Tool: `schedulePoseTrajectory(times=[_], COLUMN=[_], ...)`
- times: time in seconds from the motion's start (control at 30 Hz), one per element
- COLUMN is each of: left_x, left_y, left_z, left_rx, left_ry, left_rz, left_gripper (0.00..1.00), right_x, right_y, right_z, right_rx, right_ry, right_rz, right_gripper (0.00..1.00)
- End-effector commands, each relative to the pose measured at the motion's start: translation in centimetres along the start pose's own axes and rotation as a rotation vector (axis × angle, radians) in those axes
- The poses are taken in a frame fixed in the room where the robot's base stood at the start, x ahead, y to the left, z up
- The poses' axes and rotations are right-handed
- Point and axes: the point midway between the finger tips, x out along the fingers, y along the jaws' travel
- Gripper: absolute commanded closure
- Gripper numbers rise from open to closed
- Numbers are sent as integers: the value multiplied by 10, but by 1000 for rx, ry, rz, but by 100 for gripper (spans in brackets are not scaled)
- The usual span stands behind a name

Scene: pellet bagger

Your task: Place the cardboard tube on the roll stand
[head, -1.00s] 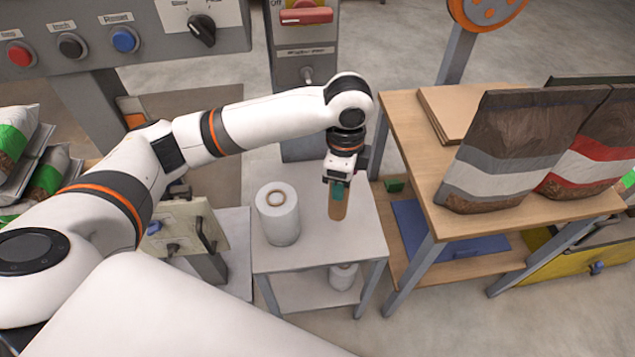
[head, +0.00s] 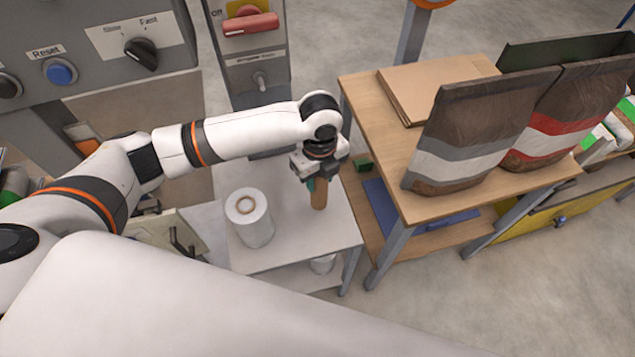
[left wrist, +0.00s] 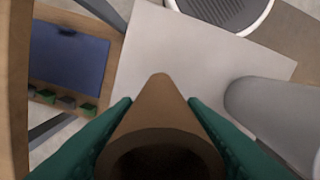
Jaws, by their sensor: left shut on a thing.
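The brown cardboard tube (head: 319,196) is held upright in my left gripper (head: 316,184), over the right part of the white-topped roll stand (head: 285,257). In the left wrist view the tube (left wrist: 160,110) sits between the two green finger pads, its open end towards the camera. The gripper is shut on it. I cannot tell whether the tube's lower end touches the stand top. A white film roll (head: 252,229) stands upright on the stand, left of the tube and apart from it. My right gripper is not in view.
A wooden table (head: 372,95) with flat cardboard (head: 425,90) and filled bags (head: 470,140) stands close on the right. A blue tray (head: 385,205) lies on its lower shelf. A grey control panel (head: 90,45) is at the upper left. The stand top in front of the tube is bare.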

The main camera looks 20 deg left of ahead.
Motion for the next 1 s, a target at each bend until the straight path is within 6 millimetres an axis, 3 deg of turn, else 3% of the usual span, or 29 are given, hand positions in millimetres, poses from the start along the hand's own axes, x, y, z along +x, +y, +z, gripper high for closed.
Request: schedulePoseTrajectory(times=[0.1,0.2,0.57,0.6,0.73,1.0], left_x=[20,28,30,31,31,30], left_y=[0,0,0,0,0,0], left_z=[1,0,0,0,0,0], left_rx=[1,1,0,0,0,0], left_ry=[-2,0,0,0,0,0], left_rz=[-3,-1,-1,-1,0,0], left_gripper=[85,85,85,61,41,41], right_x=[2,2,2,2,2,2], right_y=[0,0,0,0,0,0], right_z=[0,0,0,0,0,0], right_rx=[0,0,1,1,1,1], right_ry=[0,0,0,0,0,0], right_rz=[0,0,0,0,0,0], right_gripper=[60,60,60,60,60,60])
